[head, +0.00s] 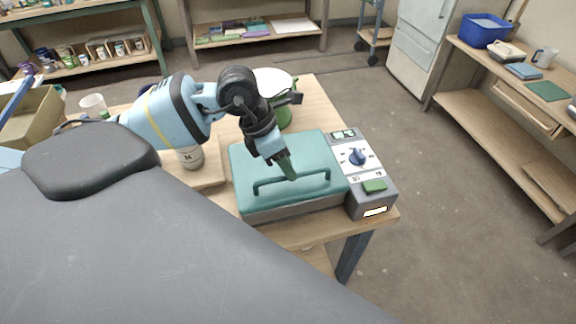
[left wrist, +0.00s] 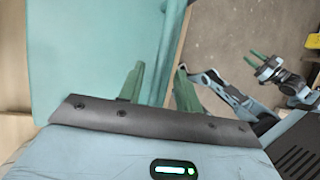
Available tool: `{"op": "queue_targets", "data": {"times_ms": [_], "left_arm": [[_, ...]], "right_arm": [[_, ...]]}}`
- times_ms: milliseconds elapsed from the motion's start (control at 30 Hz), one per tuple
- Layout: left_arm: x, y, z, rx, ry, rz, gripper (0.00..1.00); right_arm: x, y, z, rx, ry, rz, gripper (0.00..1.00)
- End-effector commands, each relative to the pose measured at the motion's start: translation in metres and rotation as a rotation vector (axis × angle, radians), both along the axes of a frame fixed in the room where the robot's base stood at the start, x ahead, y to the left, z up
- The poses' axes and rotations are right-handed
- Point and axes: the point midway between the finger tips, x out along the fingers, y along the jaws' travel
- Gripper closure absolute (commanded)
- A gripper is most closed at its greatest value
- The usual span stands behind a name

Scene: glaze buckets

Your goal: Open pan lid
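The pan is a grey box (head: 290,207) with a teal lid (head: 255,160), which is down on it. A dark teal bar handle (head: 316,178) runs along the lid's near side. My left gripper (head: 291,177) points down at the middle of the handle. In the left wrist view, its green fingers (left wrist: 157,85) are apart, with the teal lid (left wrist: 90,50) beyond them.
A green bucket with a white top (head: 275,82) stands behind the lid. A jar (head: 190,158) is to the left. The wooden table (head: 318,95) is bare at the back right.

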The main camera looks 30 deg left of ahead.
Motion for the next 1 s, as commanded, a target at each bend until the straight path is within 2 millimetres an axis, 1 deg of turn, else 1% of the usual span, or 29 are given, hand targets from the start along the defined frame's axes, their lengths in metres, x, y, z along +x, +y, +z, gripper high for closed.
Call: {"op": "queue_targets", "data": {"times_ms": [33, 133, 433, 467, 700, 733, 1000], "left_arm": [[0.0008, -0.0024, -0.0048, -0.002, 0.001, -0.001, 0.66], [0.0018, -0.0047, -0.0100, -0.001, -0.001, -0.001, 0.66], [0.0024, -0.0056, -0.0126, 0.000, -0.001, -0.001, 0.66], [0.0024, -0.0056, -0.0126, 0.000, -0.001, -0.001, 0.67], [0.0022, -0.0056, -0.0125, 0.000, -0.001, -0.001, 0.98], [0.0022, -0.0056, -0.0125, 0.000, -0.001, -0.001, 1.00], [0.0025, -0.0056, -0.0123, -0.001, -0.001, -0.001, 1.00]], "right_arm": [[0.0001, -0.0004, 0.0003, -0.001, 0.000, 0.001, 0.64], [0.0002, -0.0005, 0.0003, 0.000, -0.001, 0.001, 0.64], [-0.0002, -0.0001, -0.0001, 0.000, 0.000, -0.001, 0.64], [-0.0002, 0.0001, -0.0001, 0.001, 0.000, -0.002, 0.64], [-0.0002, 0.0020, -0.0001, 0.006, 0.002, -0.009, 0.64], [-0.0002, 0.0022, 0.0000, 0.007, 0.002, -0.010, 0.64], [-0.0004, 0.0025, -0.0003, 0.007, 0.002, -0.011, 0.64]]}}
